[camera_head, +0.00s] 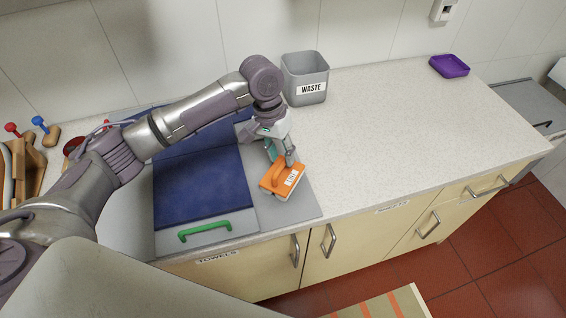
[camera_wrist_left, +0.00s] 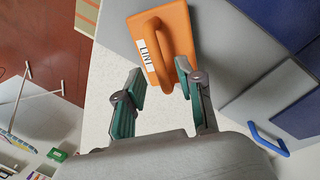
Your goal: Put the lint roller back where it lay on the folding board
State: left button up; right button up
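The lint roller (camera_head: 280,182) is an orange block with a loop handle and a white label. In the head view it is over the right grey panel of the folding board (camera_head: 308,205), near the counter's front. I cannot tell whether it rests on the panel. The board also has dark blue panels and a green handle. My left gripper (camera_head: 288,160) is at the roller's back end. In the left wrist view its fingers (camera_wrist_left: 160,78) are apart, with the roller (camera_wrist_left: 180,25) just beyond and partly between the tips. I see no firm grip. My right gripper is out of view.
A grey waste bin (camera_head: 305,78) stands at the back, behind my left gripper. A purple tray (camera_head: 449,66) lies at the far right. The counter between is clear. Wooden racks with coloured knobs (camera_head: 35,150) stand at the left.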

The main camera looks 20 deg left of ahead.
aim_at(275, 169)
pick_arm(q)
notch_tip(275, 169, up, 9)
jog(key=a+b, duration=0.1)
jog(key=shift+w+a+f, duration=0.15)
jog(key=shift+a, duration=0.2)
